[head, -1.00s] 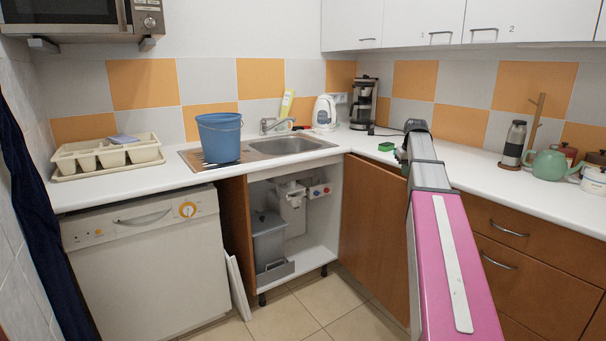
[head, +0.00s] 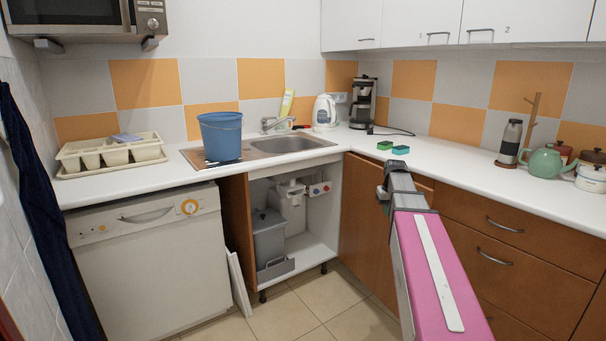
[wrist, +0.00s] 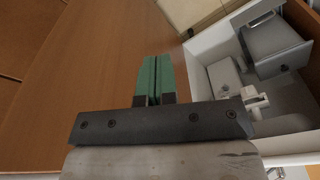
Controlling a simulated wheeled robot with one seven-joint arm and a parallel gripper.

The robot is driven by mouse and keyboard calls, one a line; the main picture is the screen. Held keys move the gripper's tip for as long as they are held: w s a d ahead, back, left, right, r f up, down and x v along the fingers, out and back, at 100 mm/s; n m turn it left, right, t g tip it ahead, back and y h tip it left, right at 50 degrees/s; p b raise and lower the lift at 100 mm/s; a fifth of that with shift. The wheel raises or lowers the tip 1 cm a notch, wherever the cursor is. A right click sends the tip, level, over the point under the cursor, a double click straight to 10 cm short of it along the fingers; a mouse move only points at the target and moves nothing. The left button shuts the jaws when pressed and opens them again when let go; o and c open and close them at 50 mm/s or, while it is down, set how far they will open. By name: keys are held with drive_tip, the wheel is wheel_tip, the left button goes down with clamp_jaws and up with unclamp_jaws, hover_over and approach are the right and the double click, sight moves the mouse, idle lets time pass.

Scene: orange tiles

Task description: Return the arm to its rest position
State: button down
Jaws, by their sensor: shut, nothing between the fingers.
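In the head view the gripper is hidden behind the arm. In the wrist view a brown wooden cabinet door (wrist: 90,70) lies beyond the fingers, and the open sink cabinet (wrist: 285,100) is at the right.
A green sponge (head: 385,145) and a teal-topped one (head: 400,150) lie on the right counter (head: 450,165). A blue bucket (head: 220,137) stands by the sink (head: 290,144). A teapot (head: 545,162) and a flask (head: 510,143) stand farther right. The tiled floor (head: 320,300) is clear.

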drive_tip(key=s+a+f, duration=0.6)
drive_tip(key=s+f, duration=0.4)
drive_tip(key=s, duration=0.1)
drive_tip(key=s+a+f+g, duration=0.1)
drive_tip(key=s+a+f, duration=0.6)
drive_tip(key=s+f, duration=0.4)
drive_tip(key=shift+s+a+f+g, duration=0.25)
drive_tip(key=shift+s+a+g, duration=0.05)
drive_tip(key=shift+s, duration=0.4)
idle(0.5)
